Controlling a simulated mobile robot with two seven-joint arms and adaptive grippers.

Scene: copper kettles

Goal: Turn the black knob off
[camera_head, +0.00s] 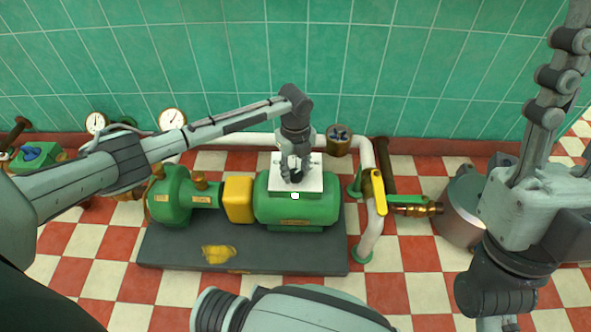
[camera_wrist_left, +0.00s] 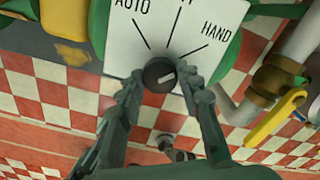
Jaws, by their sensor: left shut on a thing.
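The black knob (camera_wrist_left: 159,75) sits on a white switch plate (camera_wrist_left: 120,40) in the left wrist view. The plate carries AUTO at upper left, HAND at upper right and a cut-off label between them. A short pale mark on the knob slants slightly up to the right. My left gripper (camera_wrist_left: 160,80) is shut on the knob, one fingertip on each side. In the head view the left gripper (camera_head: 295,172) reaches down onto the plate (camera_head: 310,184) on top of the green motor (camera_head: 320,207) and partly hides the knob. My right gripper is seen only in part at the right.
The green pump (camera_head: 170,200) and yellow coupling (camera_head: 238,200) stand left of the motor on a dark base (camera_head: 270,255). A yellow valve handle (camera_head: 379,192) on a white pipe (camera_head: 369,230) stands close to the motor's right. A metal vessel (camera_head: 461,215) is farther right.

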